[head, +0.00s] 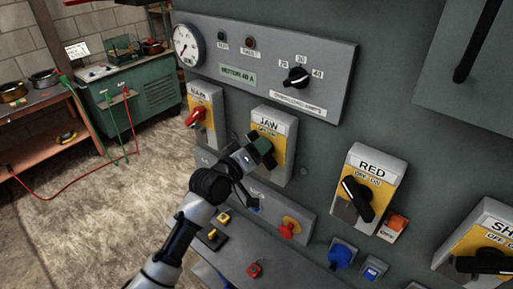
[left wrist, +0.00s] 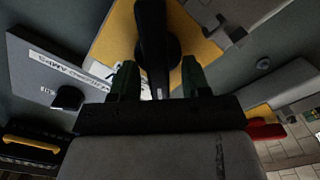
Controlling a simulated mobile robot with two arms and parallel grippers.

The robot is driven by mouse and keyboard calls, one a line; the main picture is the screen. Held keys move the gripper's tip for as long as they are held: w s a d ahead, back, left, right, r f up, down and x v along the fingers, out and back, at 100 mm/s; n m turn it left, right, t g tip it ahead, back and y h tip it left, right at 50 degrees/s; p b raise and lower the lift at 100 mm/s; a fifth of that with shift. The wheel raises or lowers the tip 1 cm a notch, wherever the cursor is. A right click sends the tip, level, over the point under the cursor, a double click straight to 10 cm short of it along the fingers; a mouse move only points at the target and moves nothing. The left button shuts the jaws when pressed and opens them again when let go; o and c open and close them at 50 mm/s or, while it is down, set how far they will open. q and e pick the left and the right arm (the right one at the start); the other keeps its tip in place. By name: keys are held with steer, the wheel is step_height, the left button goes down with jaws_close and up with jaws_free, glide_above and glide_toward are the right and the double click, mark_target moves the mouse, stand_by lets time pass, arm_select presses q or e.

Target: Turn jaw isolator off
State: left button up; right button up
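The jaw isolator (head: 283,143) is a grey box with a yellow plate and a JAW label on the panel. My left gripper (head: 264,148) is in front of it and hides its handle in the head view. In the left wrist view, the black rotary handle (left wrist: 153,40) stands over the yellow plate (left wrist: 110,38). The green fingertips of my left gripper (left wrist: 159,78) are spread, one on each side of the handle's end, with visible gaps. The handle's exact setting cannot be read. My right gripper is out of view.
The main isolator (head: 205,117) with a red handle is left of the jaw isolator. The motor ammeter panel (head: 265,65) juts above. The RED isolator (head: 369,184) is to the right. A red emergency button (head: 289,227) and a sloped desk (head: 235,245) are below.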

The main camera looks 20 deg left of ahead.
arm_select(q)
steer(key=b+v, duration=0.4)
steer(key=v, duration=0.6)
steer(key=shift+s, duration=0.4)
steer(key=shift+a, duration=0.15)
